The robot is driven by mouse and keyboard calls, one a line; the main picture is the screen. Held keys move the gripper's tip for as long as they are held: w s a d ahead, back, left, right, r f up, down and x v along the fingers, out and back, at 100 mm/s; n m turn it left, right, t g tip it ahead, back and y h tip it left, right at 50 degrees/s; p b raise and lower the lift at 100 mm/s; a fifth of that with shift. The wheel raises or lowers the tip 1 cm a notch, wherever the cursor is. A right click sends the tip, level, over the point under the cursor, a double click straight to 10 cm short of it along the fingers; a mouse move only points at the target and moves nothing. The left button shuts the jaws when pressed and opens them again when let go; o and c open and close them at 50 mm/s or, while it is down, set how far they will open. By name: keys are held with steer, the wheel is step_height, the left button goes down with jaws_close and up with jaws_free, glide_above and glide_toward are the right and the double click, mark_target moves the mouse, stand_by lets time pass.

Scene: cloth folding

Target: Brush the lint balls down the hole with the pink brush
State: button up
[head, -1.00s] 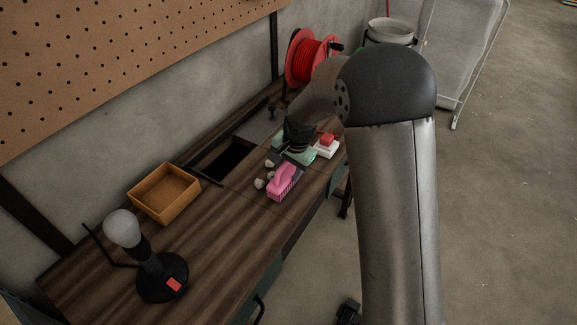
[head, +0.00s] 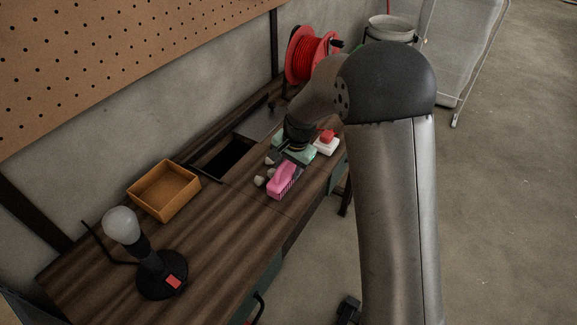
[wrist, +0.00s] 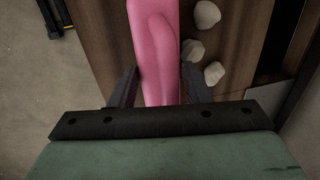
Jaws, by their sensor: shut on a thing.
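The pink brush (head: 281,181) lies on the wooden workbench near its front edge. My gripper (wrist: 159,88) is shut on the brush, with one finger on each side of it in the wrist view. Grey-white lint balls (head: 260,181) sit just left of the brush on the bench; in the wrist view several lint balls (wrist: 208,14) are in a row along its right side. The rectangular dark hole (head: 228,158) is in the bench top, left of and behind the lint balls. My gripper partly hides the brush's far end in the head view.
An orange-brown open box (head: 163,192) stands left of the hole. A lamp (head: 161,276) stands at the near left. A red and white item (head: 326,146) lies right of my gripper. A red cable reel (head: 308,56) is at the back. The bench's near middle is clear.

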steer(key=shift+f, duration=0.3)
steer(key=shift+r, duration=0.15)
stand_by(0.4)
steer(key=shift+w+a, duration=0.3)
steer(key=shift+a, duration=0.15)
steer(key=w+a+p, duration=0.2)
steer(key=w+a, duration=0.3)
steer(key=a, duration=0.2)
steer(key=w+a+p, duration=0.2)
steer(key=w+a, duration=0.2)
steer(key=a, duration=0.4)
steer(key=shift+w+a, duration=0.3)
steer(key=shift+w, duration=0.1)
stand_by(0.7)
stand_by(0.7)
steer(key=s+d+r+p, duration=0.2)
steer(key=d+r, duration=0.2)
steer(key=r, duration=0.4)
steer(key=shift+s+d, duration=0.15)
steer(key=shift+s, duration=0.2)
